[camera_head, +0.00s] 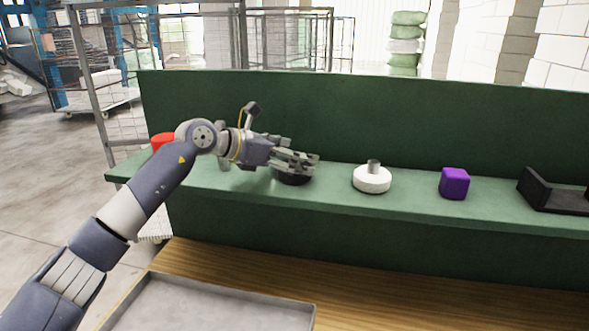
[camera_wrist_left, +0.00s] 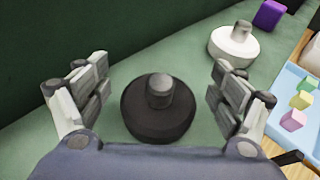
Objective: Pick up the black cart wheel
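The black cart wheel (camera_head: 292,180) lies flat on the green shelf (camera_head: 330,194), partly hidden under my left gripper (camera_head: 302,162) in the head view. In the left wrist view the wheel (camera_wrist_left: 157,117) is a dark round disc with a grey hub stub pointing up. My left gripper (camera_wrist_left: 161,88) is open there, with one finger to each side of the wheel. Gaps show between the fingers and the wheel in that view. My right gripper is not in view.
A white wheel (camera_head: 371,180) stands to the right on the shelf, then a purple cube (camera_head: 454,184) and a black bracket-like holder (camera_head: 548,194). A red object (camera_head: 161,140) is behind my left arm. A green back panel (camera_head: 400,120) rises behind. A grey tray (camera_head: 215,305) is below.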

